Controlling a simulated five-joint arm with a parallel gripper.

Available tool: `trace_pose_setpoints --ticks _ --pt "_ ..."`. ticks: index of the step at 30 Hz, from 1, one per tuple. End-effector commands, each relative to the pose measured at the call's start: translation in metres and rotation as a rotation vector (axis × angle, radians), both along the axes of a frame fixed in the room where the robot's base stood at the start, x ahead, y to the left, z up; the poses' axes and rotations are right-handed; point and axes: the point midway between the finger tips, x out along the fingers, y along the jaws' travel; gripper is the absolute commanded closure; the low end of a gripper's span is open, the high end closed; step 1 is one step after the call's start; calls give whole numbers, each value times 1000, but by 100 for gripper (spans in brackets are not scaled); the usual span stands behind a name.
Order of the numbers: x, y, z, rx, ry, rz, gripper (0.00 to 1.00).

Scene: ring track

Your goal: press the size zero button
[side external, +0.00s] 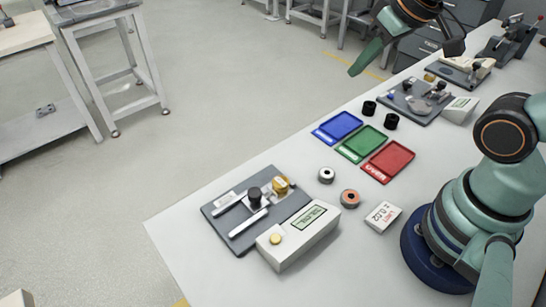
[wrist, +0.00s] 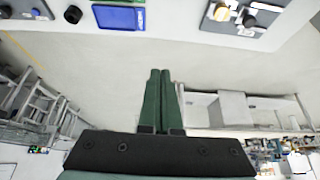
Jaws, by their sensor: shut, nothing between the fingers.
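A white readout box (side external: 298,236) with a green display and a round yellow button (side external: 275,239) stands at the front of the table, against a dark gauge plate (side external: 238,233). Lettering on the button is too small to read. A second white box (side external: 460,109) with a display stands further back; no button can be made out on it. My gripper (side external: 352,72) is shut and empty, high at the table's far edge, well away from both boxes. Its two green fingers (wrist: 159,72) lie together in the wrist view.
Blue (side external: 337,126), green (side external: 361,144) and red (side external: 388,161) trays lie mid-table. Two ring parts (side external: 326,175) (side external: 350,198), a white label block (side external: 383,217) and several black cylinders (side external: 391,121) are nearby. Another fixture (side external: 418,100) stands behind. The front-left corner is bare.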

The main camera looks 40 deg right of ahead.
Motion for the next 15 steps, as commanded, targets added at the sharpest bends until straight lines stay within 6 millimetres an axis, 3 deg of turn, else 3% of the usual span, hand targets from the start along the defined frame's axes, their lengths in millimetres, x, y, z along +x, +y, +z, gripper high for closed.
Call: trace_pose_setpoints --ticks 8,15 --pt "1 6 0 -6 25 33 100" --pt "7 42 -6 -55 184 240 100"
